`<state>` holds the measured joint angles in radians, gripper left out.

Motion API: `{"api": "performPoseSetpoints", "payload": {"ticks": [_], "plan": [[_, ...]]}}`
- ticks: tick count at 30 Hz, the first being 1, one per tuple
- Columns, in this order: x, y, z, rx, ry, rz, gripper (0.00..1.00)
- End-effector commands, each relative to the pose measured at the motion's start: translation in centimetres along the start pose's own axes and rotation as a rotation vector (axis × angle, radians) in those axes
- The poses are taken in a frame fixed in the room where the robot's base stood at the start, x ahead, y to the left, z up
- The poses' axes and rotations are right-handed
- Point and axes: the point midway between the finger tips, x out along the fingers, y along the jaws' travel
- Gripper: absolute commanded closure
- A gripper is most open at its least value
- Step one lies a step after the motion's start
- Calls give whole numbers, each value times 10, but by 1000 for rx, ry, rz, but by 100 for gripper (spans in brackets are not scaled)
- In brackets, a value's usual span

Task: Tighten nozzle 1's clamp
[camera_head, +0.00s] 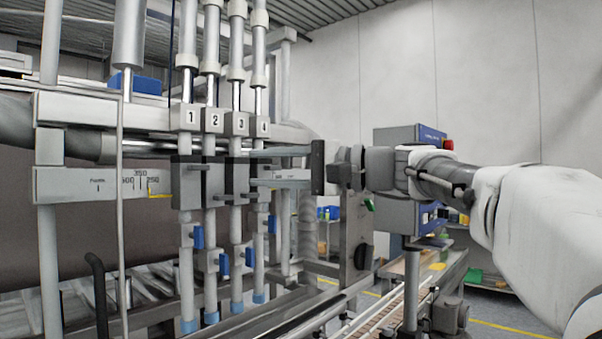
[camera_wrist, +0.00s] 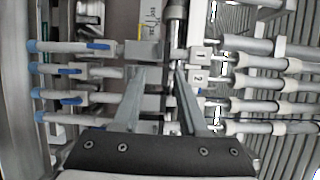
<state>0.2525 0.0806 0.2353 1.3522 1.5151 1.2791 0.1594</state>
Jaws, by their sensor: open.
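Nozzle 1 is the leftmost upright nozzle of a row in the head view, under the block marked 1 (camera_head: 190,118). Its dark clamp block (camera_head: 186,183) sits on the rail below that number. Whether it is tight or loose cannot be told. My gripper (camera_head: 249,168) reaches in from the right with its fingers apart and empty, one above the other, near the clamps of nozzles 3 and 4. In the wrist view my gripper (camera_wrist: 160,76) points at the rail, with the number 1 block (camera_wrist: 200,58) right of the fingertips. Nozzle 1's clamp is partly hidden there.
Neighbouring nozzles with blocks marked 2 (camera_head: 213,120), 3 (camera_head: 237,124) and 4 (camera_head: 263,128) stand close together. Blue valve handles (camera_head: 198,237) hang lower down. A scaled rail (camera_head: 100,184) runs left. A control box (camera_head: 393,200) stands behind my wrist. A conveyor (camera_head: 395,300) lies below.

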Motion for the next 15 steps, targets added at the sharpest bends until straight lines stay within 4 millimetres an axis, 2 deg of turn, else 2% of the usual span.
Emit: {"api": "performPoseSetpoints", "payload": {"ticks": [1,6,9,15], "plan": [[-13,0,0,-2,5,-1,57],[-44,0,0,0,3,0,57],[-56,0,0,0,2,-1,57],[-64,0,0,0,0,-1,57]]}}
